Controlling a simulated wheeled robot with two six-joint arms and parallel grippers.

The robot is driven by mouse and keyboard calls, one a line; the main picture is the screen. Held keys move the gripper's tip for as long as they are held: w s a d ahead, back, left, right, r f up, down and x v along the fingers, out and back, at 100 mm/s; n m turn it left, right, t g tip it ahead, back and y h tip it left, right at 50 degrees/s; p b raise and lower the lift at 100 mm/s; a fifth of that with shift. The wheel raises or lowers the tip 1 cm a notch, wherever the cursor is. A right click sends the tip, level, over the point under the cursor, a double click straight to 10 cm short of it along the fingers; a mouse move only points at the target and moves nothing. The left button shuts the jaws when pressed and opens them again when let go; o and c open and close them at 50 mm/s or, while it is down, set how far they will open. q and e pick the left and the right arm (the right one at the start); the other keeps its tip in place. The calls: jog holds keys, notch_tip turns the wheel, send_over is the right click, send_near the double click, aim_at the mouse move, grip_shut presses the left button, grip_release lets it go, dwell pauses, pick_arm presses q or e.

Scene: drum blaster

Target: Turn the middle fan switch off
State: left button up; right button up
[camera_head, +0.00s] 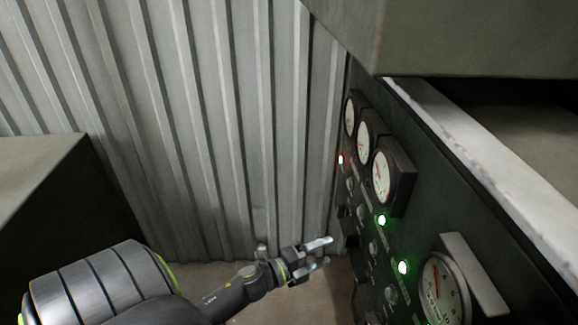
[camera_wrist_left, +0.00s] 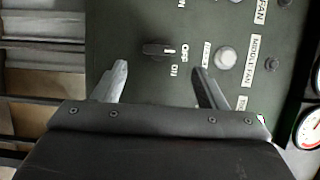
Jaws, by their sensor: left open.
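The dark control panel (camera_head: 400,225) stands at the right in the head view. In the left wrist view a black switch (camera_wrist_left: 155,49) sits beside OFF and ON labels, in line with a pale round button (camera_wrist_left: 225,58) and a MIDDLE FAN label (camera_wrist_left: 250,60). My left gripper (camera_head: 320,252) is open and empty, left of the panel's face and apart from it. In the wrist view its fingertips (camera_wrist_left: 159,69) lie either side of the switch's column, with the switch beyond them. I cannot tell the switch's exact setting. My right gripper is out of view.
Round gauges (camera_head: 381,177) stick out from the panel. One red light (camera_head: 340,159) and green lights (camera_head: 381,220) are lit. A plate-like ledge (camera_head: 475,275) juts out by the lower gauge (camera_head: 440,288). A corrugated wall (camera_head: 200,120) closes the back, and a dark box (camera_head: 45,200) stands left.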

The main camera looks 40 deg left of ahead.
pick_arm(q)
jog(key=b+v, duration=0.3)
jog(key=v, duration=0.7)
dwell(0.3)
jog(key=s+a+f+n+g+y, duration=0.25)
jog(key=f+n, duration=0.25)
jog(key=f, duration=0.5)
jog(key=s+a+f+n+g+y, duration=0.2)
jog(key=s+f+n+y, duration=0.15)
jog(key=f, duration=0.55)
jog(key=s+a+f+n+g+y, duration=0.25)
jog(key=f+n, duration=0.35)
jog(key=f, duration=0.4)
jog(key=s+d+f+n+g+h, duration=0.1)
jog(key=s+d+f+n+g, duration=0.2)
jog(key=s+f, duration=0.5)
jog(key=s+d+f+n+g+h, duration=0.1)
jog(key=s+d+f+n+g, duration=0.3)
jog(key=s, duration=0.9)
jog(key=d+f+g, duration=0.2)
jog(key=d+f, duration=0.2)
jog(key=shift+s+f, duration=0.2)
jog(key=shift+f, duration=0.05)
jog(key=shift+d+n, duration=0.1)
jog(key=shift+n, duration=0.15)
